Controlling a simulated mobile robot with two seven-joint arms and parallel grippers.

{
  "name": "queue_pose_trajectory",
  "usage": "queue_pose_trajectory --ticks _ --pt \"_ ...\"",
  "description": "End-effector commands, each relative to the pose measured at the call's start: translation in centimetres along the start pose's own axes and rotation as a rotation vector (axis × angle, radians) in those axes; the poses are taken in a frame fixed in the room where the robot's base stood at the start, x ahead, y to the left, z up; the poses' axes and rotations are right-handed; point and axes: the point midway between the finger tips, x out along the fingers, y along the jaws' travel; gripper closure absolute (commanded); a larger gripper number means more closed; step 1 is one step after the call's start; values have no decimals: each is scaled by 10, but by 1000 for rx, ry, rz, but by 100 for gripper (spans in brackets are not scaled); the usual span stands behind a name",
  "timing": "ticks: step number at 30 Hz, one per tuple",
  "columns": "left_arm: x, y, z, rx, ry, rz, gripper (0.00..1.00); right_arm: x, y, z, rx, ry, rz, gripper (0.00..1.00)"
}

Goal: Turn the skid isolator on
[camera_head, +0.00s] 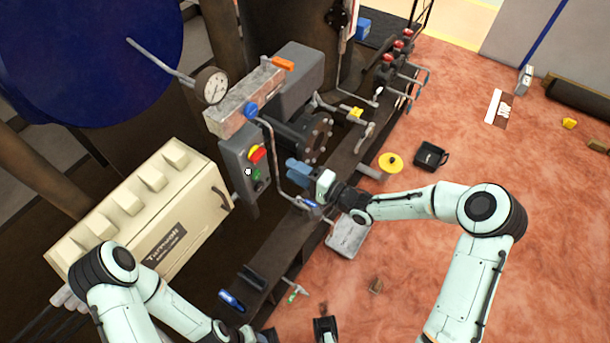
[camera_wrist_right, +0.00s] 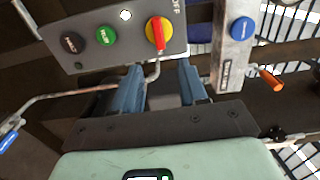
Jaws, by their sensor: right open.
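The skid isolator appears to be the red-handled rotary switch on a yellow disc (camera_head: 257,153) on the grey control box (camera_head: 240,172). In the right wrist view the switch (camera_wrist_right: 159,33) is near top centre, its red handle roughly upright in the picture, with "OFF" lettering beside it. My right gripper (camera_head: 292,167) is open and empty, to the right of the box in the head view. In the right wrist view its blue fingers (camera_wrist_right: 161,78) stand apart below the switch, not touching it.
Green (camera_wrist_right: 106,36) and black (camera_wrist_right: 72,43) buttons sit beside the switch. A blue button (camera_head: 250,110), a pressure gauge (camera_head: 211,85) and an orange handle (camera_head: 283,64) are above the box. A cream cabinet (camera_head: 190,222) stands left. Bent pipe runs between box and gripper.

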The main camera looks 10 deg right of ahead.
Motion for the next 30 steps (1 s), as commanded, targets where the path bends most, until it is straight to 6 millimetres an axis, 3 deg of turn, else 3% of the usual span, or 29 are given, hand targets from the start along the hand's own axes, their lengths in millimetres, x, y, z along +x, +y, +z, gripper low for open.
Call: queue_pose_trajectory --ticks 3,7,25,28,30 --pt "0 0 0 0 0 0 51 -18 0 -1 -1 2 2 57" --pt "0 0 0 0 0 0 51 -29 0 0 0 1 2 57" --pt "0 0 0 0 0 0 51 -31 0 0 1 0 1 57" --pt "-2 1 0 0 1 0 51 -32 9 2 0 10 28 57" --pt "-5 2 0 1 2 1 51 -33 26 6 -5 30 82 57"
